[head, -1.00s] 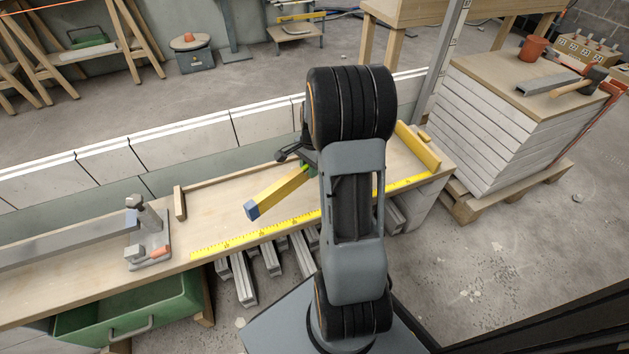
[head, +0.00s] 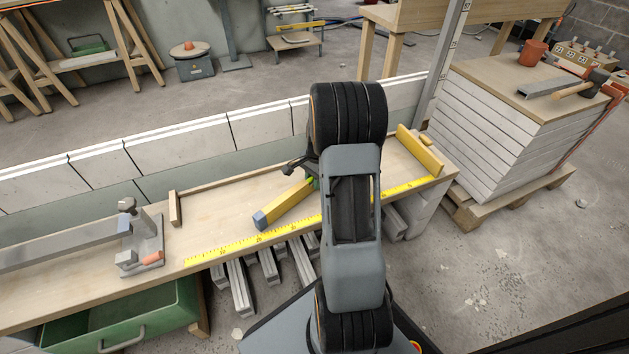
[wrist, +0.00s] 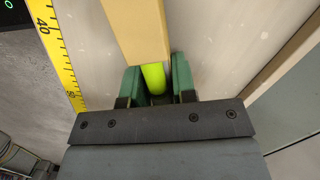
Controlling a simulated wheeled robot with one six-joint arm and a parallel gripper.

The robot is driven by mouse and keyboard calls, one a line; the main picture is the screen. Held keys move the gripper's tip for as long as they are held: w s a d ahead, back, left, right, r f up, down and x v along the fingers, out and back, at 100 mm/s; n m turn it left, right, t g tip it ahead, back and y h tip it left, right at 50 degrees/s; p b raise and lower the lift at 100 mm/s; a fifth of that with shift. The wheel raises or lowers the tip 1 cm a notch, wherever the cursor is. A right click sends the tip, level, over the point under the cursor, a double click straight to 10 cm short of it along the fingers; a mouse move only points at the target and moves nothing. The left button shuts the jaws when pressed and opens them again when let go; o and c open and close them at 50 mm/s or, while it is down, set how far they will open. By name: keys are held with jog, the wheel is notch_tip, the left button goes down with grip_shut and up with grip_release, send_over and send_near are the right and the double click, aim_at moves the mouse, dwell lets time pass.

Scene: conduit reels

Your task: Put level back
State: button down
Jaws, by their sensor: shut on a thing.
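The level is a yellow bar (head: 285,205) with a blue end cap, slanting over the workbench (head: 215,215) in the head view. Its far part is hidden behind my arm. In the wrist view the bar (wrist: 135,28) runs up out of the frame, with a bright green part (wrist: 154,78) between the fingers. My gripper (wrist: 156,88) is shut on the level there, one green finger on each side. In the head view my gripper is mostly hidden by my arm. I cannot tell whether the level touches the bench top.
A yellow tape measure strip (head: 255,239) lies along the bench's front edge. A clamp-like metal fixture (head: 141,240) stands at left. A wooden strip (head: 175,208) lies nearby. Grey lengths (head: 240,285) lie below the bench.

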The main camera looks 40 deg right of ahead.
jog(key=shift+f, duration=0.1)
jog(key=c, duration=0.9)
grip_release()
jog(key=r+p, duration=0.1)
jog(key=r, duration=0.3)
jog(key=d+r+p, duration=0.1)
jog(key=r+p, duration=0.1)
jog(key=r, duration=0.1)
jog(key=r+p, duration=0.1)
jog(key=r, duration=0.3)
jog(key=shift+w+d+r+p, duration=0.1)
jog(key=shift+d+r+p, duration=0.05)
jog(key=shift+r+p, duration=0.2)
jog(key=s+a+r+n+h, duration=0.1)
jog(key=a+r+n, duration=0.2)
jog(key=a, duration=0.2)
jog(key=s+a+r+n, duration=0.2)
jog(key=a+r+n, duration=0.1)
jog(key=a, duration=0.3)
jog(key=s+a+n+t, duration=0.1)
jog(key=s+a+n, duration=0.2)
jog(key=s+a+r+n+t, duration=0.1)
jog(key=s+a+n, duration=0.2)
jog(key=a+n, duration=0.1)
jog(key=s+a+r+n+t, duration=0.1)
jog(key=s+a+n, duration=0.2)
jog(key=s+a, duration=0.1)
